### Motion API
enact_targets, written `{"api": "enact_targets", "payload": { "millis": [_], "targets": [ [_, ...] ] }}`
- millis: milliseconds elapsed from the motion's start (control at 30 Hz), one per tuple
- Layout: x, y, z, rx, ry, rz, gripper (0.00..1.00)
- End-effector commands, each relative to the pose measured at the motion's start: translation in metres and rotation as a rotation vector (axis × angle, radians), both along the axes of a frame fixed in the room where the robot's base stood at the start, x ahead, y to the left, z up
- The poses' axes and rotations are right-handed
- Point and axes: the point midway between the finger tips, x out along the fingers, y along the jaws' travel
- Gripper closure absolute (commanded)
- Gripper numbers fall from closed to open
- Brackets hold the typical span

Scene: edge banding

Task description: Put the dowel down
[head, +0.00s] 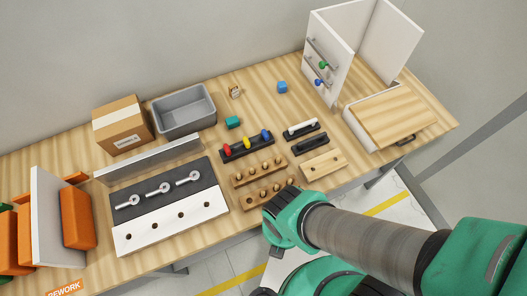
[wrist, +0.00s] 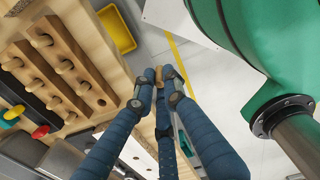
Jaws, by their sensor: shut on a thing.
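In the wrist view my gripper's blue fingers (wrist: 158,74) are closed around a small light-wood dowel (wrist: 159,76), of which only a little shows between the tips. The held dowel is off the racks, over the area by the table's front edge. Two stepped wooden dowel racks (head: 252,181) stand at the table's front middle in the head view, with several dowels in them. Rack dowels also show at the left of the wrist view (wrist: 41,41). In the head view my green wrist hides the fingers and the held dowel, just beside the racks' right end.
A black holder (head: 246,148) with red, yellow and blue handles stands behind the racks. A wooden block (head: 323,164) lies to their right. A white panel with holes (head: 172,222) lies left. A grey bin (head: 185,110) stands at the back. A yellow tray (wrist: 117,28) is below the table.

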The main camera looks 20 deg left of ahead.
Motion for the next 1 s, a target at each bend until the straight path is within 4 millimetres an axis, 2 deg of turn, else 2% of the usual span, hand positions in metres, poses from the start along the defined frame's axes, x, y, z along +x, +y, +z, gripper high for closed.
{"api": "enact_targets", "payload": {
  "millis": [267, 467, 667, 1000],
  "targets": [
    [0.002, 0.003, 0.001, 0.000, 0.000, 0.000, 0.98],
    [0.010, 0.018, 0.008, 0.000, 0.000, 0.000, 0.98],
    [0.028, 0.048, 0.022, -0.001, 0.000, 0.000, 0.98],
    [0.068, 0.115, 0.046, 0.000, 0.000, 0.000, 0.98]
  ]
}}
